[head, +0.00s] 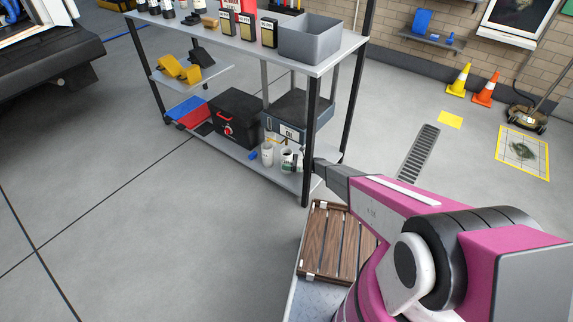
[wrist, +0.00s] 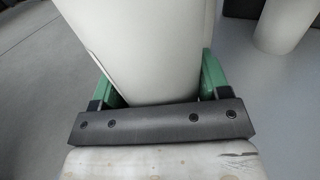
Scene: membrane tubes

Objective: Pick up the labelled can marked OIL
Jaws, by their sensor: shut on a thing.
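My gripper (wrist: 158,80) has its green fingers on both sides of a white cylindrical can (wrist: 143,45) and is shut on it in the wrist view. In the head view my gripper (head: 302,163) is at the lower shelf, beside a white can (head: 287,159) with a dark top. A small white label that seems to read OIL (head: 290,132) shows just above that can, in front of a blue-grey box. I cannot tell what the label is fixed to. No lettering shows on the held can in the wrist view.
A second white can (head: 267,154) stands close left; a pale cylinder (wrist: 284,22) shows in the wrist view. A black toolbox (head: 236,118) is further left. The shelf post (head: 310,135) rises close by my gripper. A slatted wooden crate (head: 338,242) lies in front.

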